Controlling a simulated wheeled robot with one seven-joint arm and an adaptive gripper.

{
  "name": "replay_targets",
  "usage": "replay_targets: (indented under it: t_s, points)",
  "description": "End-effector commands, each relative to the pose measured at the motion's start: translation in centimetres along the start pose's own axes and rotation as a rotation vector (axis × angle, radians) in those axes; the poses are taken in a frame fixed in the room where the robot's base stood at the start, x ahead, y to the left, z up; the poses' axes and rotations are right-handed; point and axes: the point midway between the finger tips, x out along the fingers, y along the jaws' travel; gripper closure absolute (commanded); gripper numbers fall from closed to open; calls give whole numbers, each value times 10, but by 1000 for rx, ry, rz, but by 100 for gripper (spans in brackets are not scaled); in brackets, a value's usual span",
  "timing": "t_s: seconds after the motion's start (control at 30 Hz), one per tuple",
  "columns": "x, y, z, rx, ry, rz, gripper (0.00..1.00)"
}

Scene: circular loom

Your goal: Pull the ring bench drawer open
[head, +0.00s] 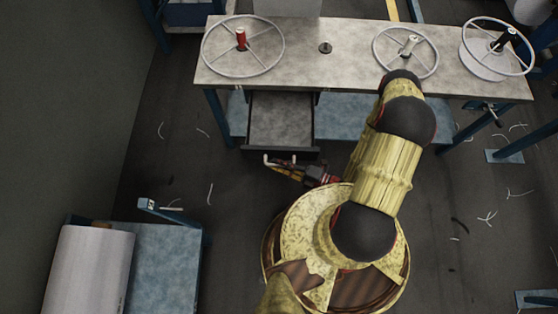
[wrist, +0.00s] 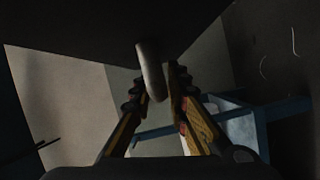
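The ring bench drawer (head: 281,122) stands pulled out from under the bench top in the head view, and its empty inside shows. Its dark front carries a pale bar handle (head: 281,161). In the wrist view the handle (wrist: 150,72) lies between the fingers of my gripper (wrist: 158,88), close against both. My gripper (head: 284,171) is at the drawer front in the head view, shut on the handle as far as I can see. The dark drawer front (wrist: 100,25) fills the top of the wrist view.
The bench top (head: 345,65) holds several wheel-like rings and a small dark knob. A blue-framed table (head: 170,265) with a large pale roll (head: 85,270) stands at the lower left. Pale scraps lie on the dark floor. Floor left of the drawer is mostly clear.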

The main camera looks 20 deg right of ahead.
Motion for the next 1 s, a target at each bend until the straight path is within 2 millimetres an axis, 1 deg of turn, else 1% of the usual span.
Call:
replay_targets:
  t_s: [0.03, 0.2, 0.57, 0.77, 1.0]
  points:
    - [0, 0, 0, 0, 0, 0, 79]
    - [0, 0, 0, 0, 0, 0, 70]
    - [-2, 0, 1, 0, -2, 0, 70]
    - [-15, 1, 2, 1, -5, 1, 70]
    - [-40, 1, 2, 1, -5, 2, 70]
